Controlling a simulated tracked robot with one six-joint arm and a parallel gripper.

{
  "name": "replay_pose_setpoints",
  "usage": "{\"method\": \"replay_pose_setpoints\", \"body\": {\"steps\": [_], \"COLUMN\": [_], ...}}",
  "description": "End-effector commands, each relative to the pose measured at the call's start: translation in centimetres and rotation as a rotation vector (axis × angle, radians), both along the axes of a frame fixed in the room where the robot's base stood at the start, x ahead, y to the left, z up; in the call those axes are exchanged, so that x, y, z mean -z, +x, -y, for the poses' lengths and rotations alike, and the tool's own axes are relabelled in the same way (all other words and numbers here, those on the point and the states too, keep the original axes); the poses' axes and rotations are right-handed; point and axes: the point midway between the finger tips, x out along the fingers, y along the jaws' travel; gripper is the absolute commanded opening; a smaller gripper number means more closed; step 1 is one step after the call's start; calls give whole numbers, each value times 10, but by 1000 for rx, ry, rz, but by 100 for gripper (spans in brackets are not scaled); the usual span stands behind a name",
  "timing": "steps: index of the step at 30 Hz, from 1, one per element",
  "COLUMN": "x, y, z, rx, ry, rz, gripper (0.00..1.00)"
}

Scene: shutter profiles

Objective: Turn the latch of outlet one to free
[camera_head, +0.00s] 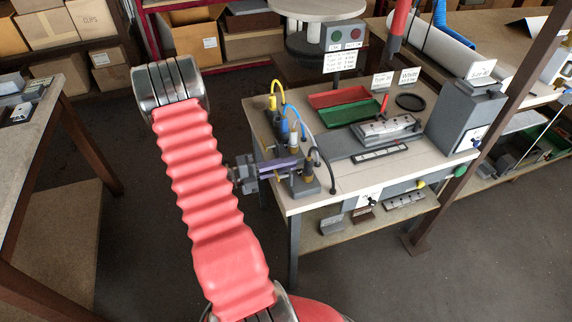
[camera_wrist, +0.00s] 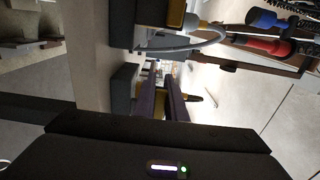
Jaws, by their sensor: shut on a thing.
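My gripper (camera_head: 296,163), with purple fingers, reaches in from the left over the outlet block (camera_head: 270,140) at the left edge of the bench. Several outlets with yellow, blue, white and black hoses stand there. The fingers are close together among the nearer outlets. In the wrist view the gripper (camera_wrist: 163,80) points away from me, its two dark purple fingers shut on a small part mostly hidden between them, which looks like an outlet latch. The latch's angle and the outlet's number cannot be read.
In the wrist view a grey hose (camera_wrist: 190,43) arches near the fingers, beside blue (camera_wrist: 266,18) and red (camera_wrist: 262,43) cylindrical parts. On the bench are red (camera_head: 337,97) and green (camera_head: 345,115) trays, a grey fixture (camera_head: 385,127) and a grey box (camera_head: 465,115).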

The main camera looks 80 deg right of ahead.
Motion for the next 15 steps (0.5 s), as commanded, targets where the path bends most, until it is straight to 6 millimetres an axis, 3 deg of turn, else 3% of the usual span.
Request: {"method": "replay_pose_setpoints", "body": {"steps": [15], "x": [1], "y": [0], "z": [0], "rx": [-1], "ry": [-21], "rz": [18], "gripper": [0]}}
